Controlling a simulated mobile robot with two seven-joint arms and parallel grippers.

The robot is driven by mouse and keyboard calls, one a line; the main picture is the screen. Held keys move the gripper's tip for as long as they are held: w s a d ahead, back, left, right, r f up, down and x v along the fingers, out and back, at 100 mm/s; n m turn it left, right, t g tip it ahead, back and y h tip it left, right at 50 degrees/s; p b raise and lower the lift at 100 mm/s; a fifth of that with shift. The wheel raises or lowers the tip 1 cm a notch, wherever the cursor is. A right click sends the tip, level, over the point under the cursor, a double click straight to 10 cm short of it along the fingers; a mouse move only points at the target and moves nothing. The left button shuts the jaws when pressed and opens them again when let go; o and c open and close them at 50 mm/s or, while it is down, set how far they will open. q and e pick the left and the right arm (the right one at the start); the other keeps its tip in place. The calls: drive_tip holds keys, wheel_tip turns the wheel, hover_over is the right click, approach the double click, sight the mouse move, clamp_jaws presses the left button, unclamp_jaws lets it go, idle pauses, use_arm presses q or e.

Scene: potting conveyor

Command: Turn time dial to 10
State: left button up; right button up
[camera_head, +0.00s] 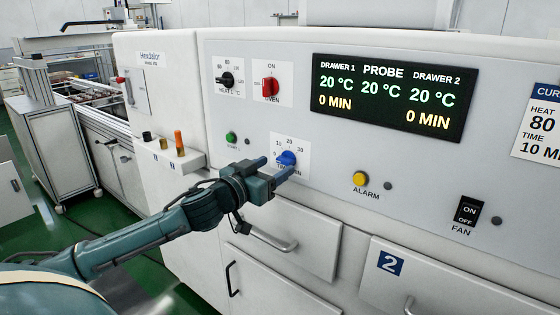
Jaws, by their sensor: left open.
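The time dial (287,157) is a blue knob on a white plate marked 0, 10, 20 and 30, low on the oven's front panel. My left gripper (273,168) is open at the dial, with one finger to its left and the other at its lower right. I cannot tell whether the fingers touch it. The gripper hides part of the plate's lower edge. The display (392,92) reads 0 MIN for both drawers and 20 °C for drawers and probe. A card (540,125) at the right reads HEAT 80, TIME 10. My right gripper is not in view.
Above the dial are a black heat knob (226,79) and a red oven switch (270,87). A green button (231,138) is left of the dial, a yellow alarm button (360,178) right. Drawer handles (274,240) stick out below the arm.

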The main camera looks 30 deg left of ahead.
sight(282, 162)
use_arm(q)
drive_tip(key=shift+w+d+p, duration=0.2)
drive_tip(key=shift+w+p, duration=0.1)
drive_tip(key=shift+w, duration=1.35)
drive_tip(key=c, duration=1)
